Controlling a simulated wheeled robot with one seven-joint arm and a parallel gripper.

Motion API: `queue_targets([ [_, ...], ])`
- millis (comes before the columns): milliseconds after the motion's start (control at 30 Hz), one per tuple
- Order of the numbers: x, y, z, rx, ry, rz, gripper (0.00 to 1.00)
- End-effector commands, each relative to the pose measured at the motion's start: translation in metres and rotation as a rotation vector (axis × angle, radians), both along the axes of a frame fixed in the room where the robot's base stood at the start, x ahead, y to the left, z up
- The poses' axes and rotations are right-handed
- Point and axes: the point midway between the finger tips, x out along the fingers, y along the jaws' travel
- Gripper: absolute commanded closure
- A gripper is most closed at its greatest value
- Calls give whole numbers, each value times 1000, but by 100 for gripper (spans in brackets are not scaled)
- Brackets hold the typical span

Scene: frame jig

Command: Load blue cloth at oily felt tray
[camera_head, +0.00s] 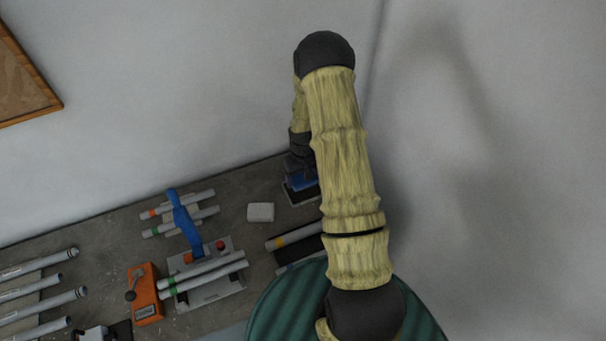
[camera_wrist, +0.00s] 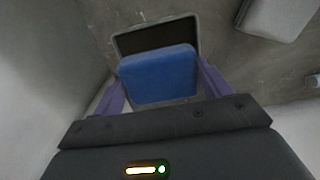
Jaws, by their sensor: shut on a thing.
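The blue cloth (camera_wrist: 158,75) is a folded block between the two purple fingers of my gripper (camera_wrist: 165,88) in the wrist view. My gripper is shut on it. Just beyond and beneath the cloth is a dark shallow tray with a grey rim (camera_wrist: 118,40), which looks like the oily felt tray. I cannot tell if the cloth touches the tray. In the head view the blue cloth (camera_head: 304,182) shows partly at the tray (camera_head: 298,198), near the back wall. My arm hides the right side of both and most of the gripper.
A pale block (camera_head: 260,212) lies left of the tray. A grey jig plate (camera_head: 215,290) with tubes and a blue handle (camera_head: 186,222), and an orange box (camera_head: 145,293), stand further left. Walls close in behind and to the right. Bare bench shows around the pale block.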

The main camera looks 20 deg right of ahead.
Motion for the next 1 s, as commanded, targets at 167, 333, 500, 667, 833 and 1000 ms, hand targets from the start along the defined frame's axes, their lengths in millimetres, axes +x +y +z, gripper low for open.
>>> queue_targets([
  [167,0,0,-18,0,1,0,42],
  [333,0,0,-24,0,0,0,42],
  [500,0,0,-24,0,0,0,42],
  [667,0,0,-24,0,0,0,42],
  [833,0,0,-24,0,0,0,42],
  [1000,0,0,-24,0,0,0,42],
])
